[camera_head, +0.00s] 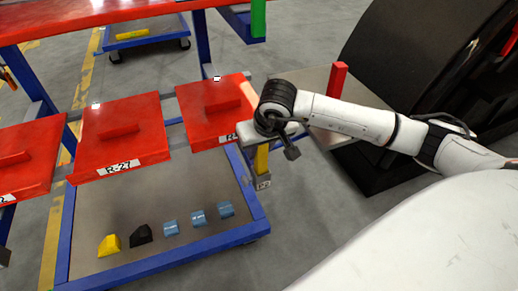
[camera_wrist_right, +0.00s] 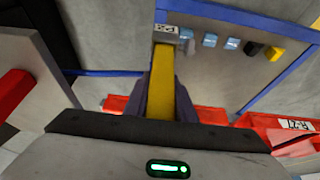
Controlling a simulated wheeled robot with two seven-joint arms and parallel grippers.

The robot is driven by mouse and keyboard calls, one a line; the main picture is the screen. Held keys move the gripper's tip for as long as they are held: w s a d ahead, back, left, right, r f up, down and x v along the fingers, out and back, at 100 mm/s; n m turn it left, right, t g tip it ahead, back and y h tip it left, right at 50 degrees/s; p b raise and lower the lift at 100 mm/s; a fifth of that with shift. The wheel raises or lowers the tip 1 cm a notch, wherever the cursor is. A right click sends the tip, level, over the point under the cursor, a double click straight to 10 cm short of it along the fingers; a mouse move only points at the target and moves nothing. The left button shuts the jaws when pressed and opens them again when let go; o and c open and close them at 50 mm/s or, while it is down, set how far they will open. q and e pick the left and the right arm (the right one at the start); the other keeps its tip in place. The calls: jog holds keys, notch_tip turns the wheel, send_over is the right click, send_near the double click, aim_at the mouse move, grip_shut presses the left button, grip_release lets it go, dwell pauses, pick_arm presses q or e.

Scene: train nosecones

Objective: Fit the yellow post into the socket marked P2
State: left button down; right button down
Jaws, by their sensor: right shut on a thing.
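My right gripper (camera_head: 266,140) is shut on the upper part of the yellow post (camera_head: 261,161), which stands about upright below it. The post also shows between the fingers in the right wrist view (camera_wrist_right: 163,88). Its lower end meets a small grey socket (camera_head: 263,176) with a white P2 label (camera_head: 263,185), by the right side of the blue cart. In the right wrist view the socket label (camera_wrist_right: 165,29) lies at the post's far end. The inside of the socket is hidden, so I cannot tell how deep the post sits. My left gripper is not in view.
The blue-framed cart (camera_head: 70,225) carries red panels, one marked R-27 (camera_head: 123,128). On its lower deck lie a yellow block (camera_head: 109,246), a black block (camera_head: 141,235) and several blue blocks (camera_head: 198,217). A red upright (camera_head: 337,80) stands on a grey plate behind my right arm.

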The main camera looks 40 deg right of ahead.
pick_arm(q)
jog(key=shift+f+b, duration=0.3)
jog(key=shift+b, duration=0.1)
pick_arm(e)
jog(key=shift+f, duration=0.45)
jog(key=c, duration=1.4)
grip_release()
pick_arm(q)
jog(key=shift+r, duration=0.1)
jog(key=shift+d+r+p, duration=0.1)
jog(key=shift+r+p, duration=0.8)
jog(key=shift+p, duration=0.25)
pick_arm(e)
jog(key=d+v, duration=0.1)
jog(key=v, duration=0.9)
jog(key=shift+a+r, duration=0.15)
jog(key=shift+a, duration=0.35)
jog(key=shift+s, duration=0.1)
